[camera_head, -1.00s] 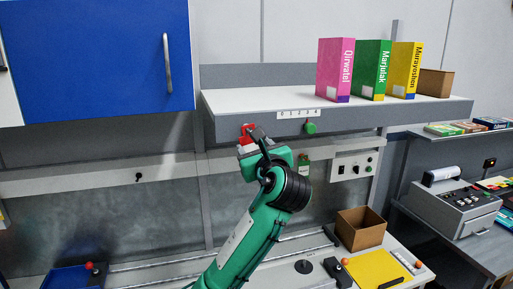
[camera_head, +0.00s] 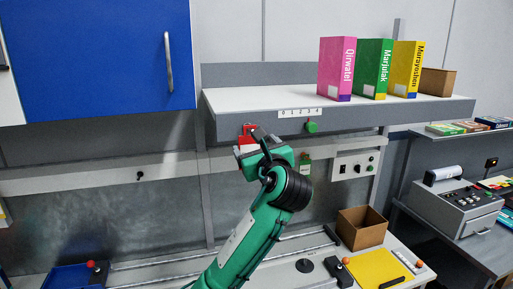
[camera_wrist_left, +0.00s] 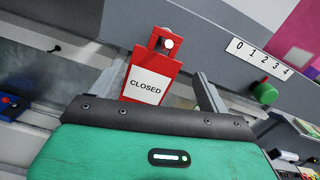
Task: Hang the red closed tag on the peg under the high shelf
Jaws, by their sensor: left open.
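The red tag (camera_wrist_left: 148,80), with a white panel reading CLOSED, hangs below the front of the high shelf (camera_head: 345,116). In the left wrist view a pale round peg end (camera_wrist_left: 168,43) shows through the opening at its top. In the head view the tag (camera_head: 246,141) is partly hidden by my gripper. My left gripper (camera_wrist_left: 160,92) is open, with one finger on each side of the tag and visible gaps between. It also shows in the head view (camera_head: 257,143), just below the shelf front. My right gripper is not in view.
A green knob (camera_head: 311,127) sits on the shelf front, right of the tag, under a number strip (camera_head: 300,112). Several upright boxes stand on the shelf. A blue cabinet (camera_head: 98,55) hangs at left. An open cardboard box (camera_head: 361,229) stands on the bench below.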

